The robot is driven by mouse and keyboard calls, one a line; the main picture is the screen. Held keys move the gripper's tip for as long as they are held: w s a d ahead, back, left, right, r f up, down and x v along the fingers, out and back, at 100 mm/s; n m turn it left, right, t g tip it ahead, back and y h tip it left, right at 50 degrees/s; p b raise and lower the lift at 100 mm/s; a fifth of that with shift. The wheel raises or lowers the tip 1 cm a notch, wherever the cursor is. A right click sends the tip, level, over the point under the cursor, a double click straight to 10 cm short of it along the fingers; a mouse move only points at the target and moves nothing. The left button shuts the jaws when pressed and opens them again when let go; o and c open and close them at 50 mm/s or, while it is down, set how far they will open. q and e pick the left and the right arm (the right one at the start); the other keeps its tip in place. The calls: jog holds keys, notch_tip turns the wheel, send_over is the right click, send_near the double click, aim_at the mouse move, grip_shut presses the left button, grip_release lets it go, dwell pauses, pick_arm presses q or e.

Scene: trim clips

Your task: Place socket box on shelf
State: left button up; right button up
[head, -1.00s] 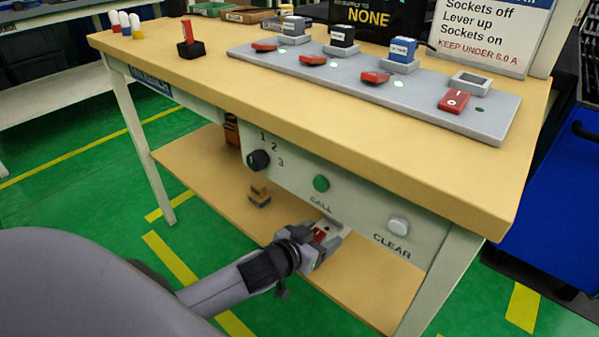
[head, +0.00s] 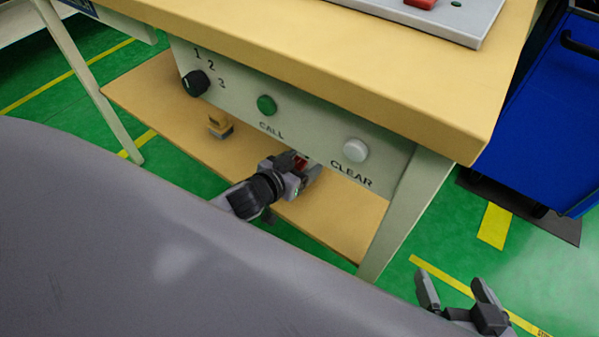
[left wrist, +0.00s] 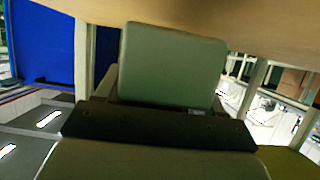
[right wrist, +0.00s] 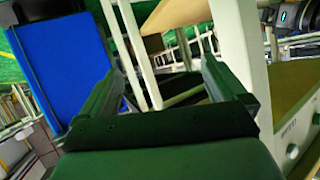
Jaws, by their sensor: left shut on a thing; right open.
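My left gripper (head: 298,175) is at the front of the lower shelf (head: 165,85), under the bench panel. It is shut on a small grey box with a red patch (head: 302,162), which looks like the socket box. In the left wrist view a grey-green block (left wrist: 175,65) stands at the jaws and hides the fingers. Whether the box touches the shelf cannot be told. My right gripper (head: 456,285) is open and empty, low at the right, over the floor. Its two spread fingers also show in the right wrist view (right wrist: 165,85).
A small yellow and grey block (head: 220,125) sits on the shelf farther left. The bench top (head: 330,75) and its panel with a black knob (head: 195,83), green button (head: 267,105) and white button (head: 355,150) overhang the shelf. A blue cabinet (head: 540,120) stands at the right.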

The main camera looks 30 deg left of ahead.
pick_arm(q)
notch_tip(320, 180, down, 3)
jog(key=shift+r+b, duration=0.1)
jog(key=shift+b, duration=0.65)
jog(key=shift+f, duration=0.35)
jog(key=shift+r, duration=0.15)
pick_arm(e)
jog(key=shift+w+a+f+y, duration=0.1)
jog(key=shift+w+a+y, duration=0.1)
jog(key=shift+a, duration=0.15)
jog(key=shift+w+a+f+y, duration=0.1)
jog(key=shift+a+y, duration=0.1)
jog(key=shift+a, duration=0.15)
pick_arm(q)
jog(key=shift+f, duration=0.2)
jog(key=o, duration=1.3)
jog(key=shift+c, duration=0.2)
